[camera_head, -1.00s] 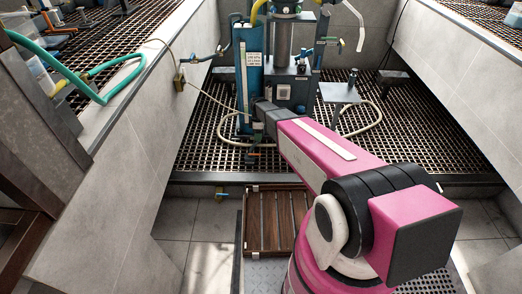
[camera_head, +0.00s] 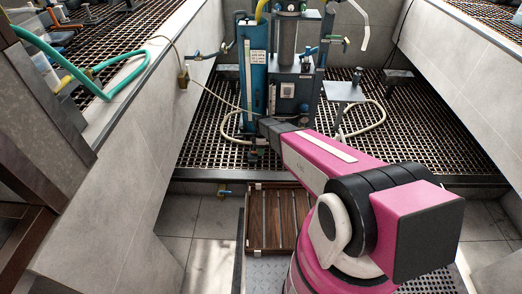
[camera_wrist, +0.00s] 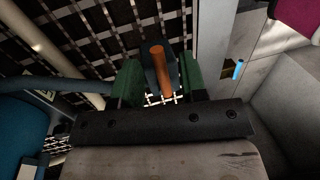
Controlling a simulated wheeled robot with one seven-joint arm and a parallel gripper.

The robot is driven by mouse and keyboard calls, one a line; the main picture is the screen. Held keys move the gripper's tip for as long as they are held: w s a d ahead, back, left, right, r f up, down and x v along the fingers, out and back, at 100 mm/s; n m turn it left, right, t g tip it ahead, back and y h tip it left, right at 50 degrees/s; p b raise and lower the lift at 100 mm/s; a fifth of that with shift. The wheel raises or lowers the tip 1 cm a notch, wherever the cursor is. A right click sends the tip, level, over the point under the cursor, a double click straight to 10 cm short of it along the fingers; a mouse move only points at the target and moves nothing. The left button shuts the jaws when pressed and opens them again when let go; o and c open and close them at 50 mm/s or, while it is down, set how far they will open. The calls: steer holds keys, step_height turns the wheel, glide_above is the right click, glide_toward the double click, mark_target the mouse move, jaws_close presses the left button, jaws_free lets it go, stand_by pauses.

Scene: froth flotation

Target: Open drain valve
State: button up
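A valve lever with an orange-brown handle (camera_wrist: 162,72) sits in the middle of the wrist view, over the dark grating. The green fingers of my gripper (camera_wrist: 162,84) stand apart on its two sides, with gaps still visible between fingers and handle. In the head view my gripper (camera_head: 264,130) is at the foot of the blue column (camera_head: 253,85), close to a small dark fitting (camera_head: 254,154) low in front of it. My own arm partly hides the area, so finger contact cannot be seen there.
A pale hose (camera_head: 372,126) loops over the grating (camera_head: 420,140) at right. A small side table (camera_head: 343,92) stands beside the machine. A wooden slatted step (camera_head: 278,220) lies before the platform edge. A blue-handled tap (camera_head: 224,190) sits below that edge.

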jaws_close()
steer(key=shift+s, duration=0.1)
steer(key=s+m, duration=0.1)
steer(key=m, duration=0.3)
steer(key=shift+s+a+y, duration=0.1)
steer(key=shift+s+y, duration=0.3)
steer(key=m, duration=0.1)
steer(key=s+m, duration=0.1)
steer(key=m, duration=0.2)
steer(key=shift+s+a+t+y, duration=0.2)
steer(key=shift+a+t+y, duration=0.1)
steer(key=shift+a, duration=0.05)
steer(key=m, duration=0.1)
steer(key=s+a+m, duration=0.1)
steer(key=m, duration=0.3)
steer(key=shift+s+a+t+y, duration=0.2)
steer(key=shift+a+t+y, duration=0.1)
steer(key=shift+a+t, duration=0.1)
steer(key=shift+s+a+m+t, duration=0.15)
steer(key=shift+a+m, duration=0.15)
steer(key=shift+m, duration=0.5)
steer(key=shift+a+m+t, duration=0.1)
steer(key=shift+a+m, duration=0.2)
steer(key=shift+m, duration=0.5)
steer(key=shift+s+a+m+t, duration=0.15)
steer(key=shift+a+m, duration=0.15)
steer(key=shift+m, duration=0.5)
steer(key=shift+w, duration=0.15)
